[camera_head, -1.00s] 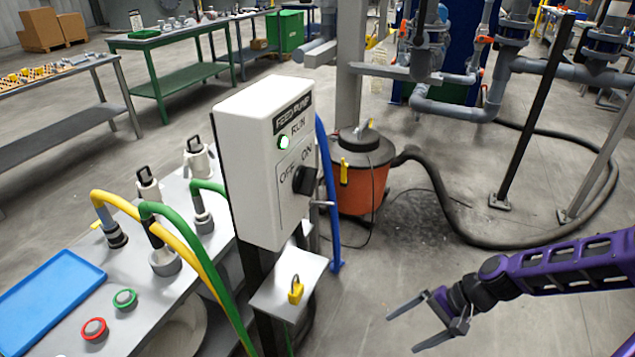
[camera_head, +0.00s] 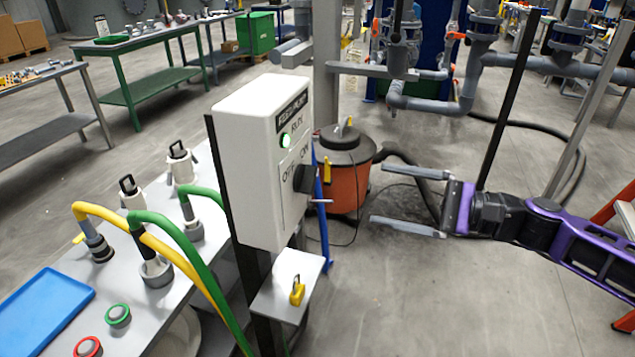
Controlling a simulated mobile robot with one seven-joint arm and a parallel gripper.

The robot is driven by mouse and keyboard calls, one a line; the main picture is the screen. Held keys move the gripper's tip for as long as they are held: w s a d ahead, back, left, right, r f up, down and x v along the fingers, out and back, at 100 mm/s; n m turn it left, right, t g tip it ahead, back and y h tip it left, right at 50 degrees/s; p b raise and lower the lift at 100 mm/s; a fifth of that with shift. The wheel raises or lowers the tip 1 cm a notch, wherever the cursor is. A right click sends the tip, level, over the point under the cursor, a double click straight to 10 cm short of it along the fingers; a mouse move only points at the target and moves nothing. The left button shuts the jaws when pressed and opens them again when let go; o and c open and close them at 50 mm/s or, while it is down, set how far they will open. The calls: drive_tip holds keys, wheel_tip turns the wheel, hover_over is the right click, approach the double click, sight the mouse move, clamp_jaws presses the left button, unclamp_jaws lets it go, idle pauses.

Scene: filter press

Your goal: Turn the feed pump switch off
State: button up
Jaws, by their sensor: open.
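The feed pump box (camera_head: 252,165) is a white cabinet on a dark post, labelled FEED PUMP, with a lit green RUN lamp (camera_head: 285,140). Its black rotary switch (camera_head: 304,179) sits on the right-hand face below the lamp, beside the OFF and ON marks; a thin metal rod sticks out below it. The face is seen at a steep slant, so I cannot tell exactly which mark the knob points to. My gripper (camera_head: 408,202) is open and empty, to the right of the switch and apart from it, its two fingers pointing left towards the box.
A small shelf (camera_head: 275,300) with a yellow padlock (camera_head: 297,291) juts out below the box. An orange drum (camera_head: 345,185) with a black hose stands behind. A bench with hoses, a blue tray (camera_head: 45,310) and buttons is at left. The space between gripper and box is clear.

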sight(315, 181)
drive_tip(key=b+x, duration=0.1)
drive_tip(key=x, duration=1.2)
drive_tip(key=shift+f, duration=0.1)
drive_tip(key=shift+c, duration=0.3)
drive_tip(key=c, duration=1.3)
